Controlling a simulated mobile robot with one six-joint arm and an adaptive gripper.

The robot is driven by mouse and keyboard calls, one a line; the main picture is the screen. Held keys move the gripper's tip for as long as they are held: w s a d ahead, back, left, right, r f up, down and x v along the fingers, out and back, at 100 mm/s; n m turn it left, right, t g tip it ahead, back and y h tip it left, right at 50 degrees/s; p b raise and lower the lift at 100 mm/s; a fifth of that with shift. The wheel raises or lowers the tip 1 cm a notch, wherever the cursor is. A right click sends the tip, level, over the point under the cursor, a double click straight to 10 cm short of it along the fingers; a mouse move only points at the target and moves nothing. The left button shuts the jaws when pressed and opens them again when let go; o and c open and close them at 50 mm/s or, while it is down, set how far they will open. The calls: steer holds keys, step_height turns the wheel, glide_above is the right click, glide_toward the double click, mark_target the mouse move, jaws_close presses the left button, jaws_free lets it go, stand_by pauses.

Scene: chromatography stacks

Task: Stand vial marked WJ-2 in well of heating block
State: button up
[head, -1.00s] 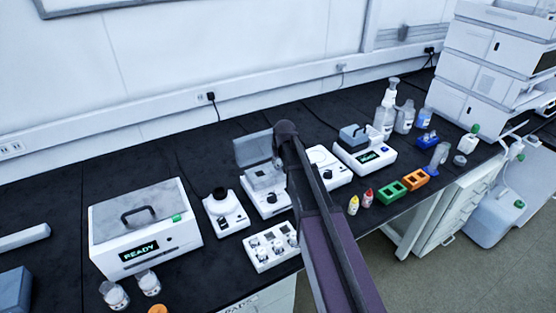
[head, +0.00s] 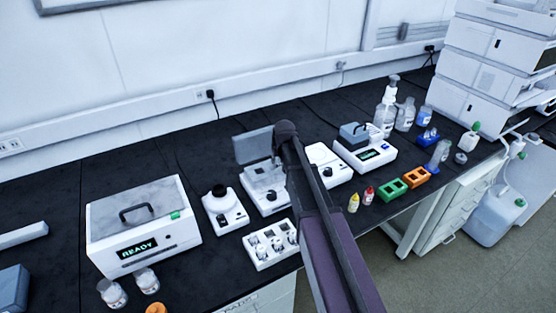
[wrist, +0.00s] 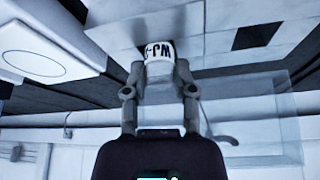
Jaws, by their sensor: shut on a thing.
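In the wrist view my gripper (wrist: 160,72) is shut on a small vial (wrist: 160,52), with one finger on each side. Its white band reads WJ-2, upside down in the picture. The vial's lower end is hidden or out of sight. In the head view my arm hides the gripper and vial. They are near a white unit (head: 272,197) with a knob and a raised clear lid (head: 254,146); the lid also shows in the wrist view (wrist: 250,120). I cannot tell for certain which unit is the heating block, and its wells are not clear.
A white rack (head: 261,261) with several vials is at the bench's front edge. A displayed unit (head: 378,157), green block (head: 391,188) and orange block (head: 416,177) are further right. A READY box (head: 140,228) is left.

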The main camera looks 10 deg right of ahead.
steer(key=shift+f, duration=0.1)
steer(key=o, duration=1)
steer(key=o, duration=0.4)
steer(key=shift+r+p, duration=3.55)
steer(key=s+g, duration=0.1)
steer(key=s, duration=0.8)
steer(key=s+f+g, duration=0.1)
steer(key=s+g, duration=0.1)
steer(key=s, duration=0.8)
steer(key=s+m+g, duration=0.1)
steer(key=s, duration=0.9)
steer(key=shift+f+g, duration=0.25)
steer(key=shift+g, duration=0.05)
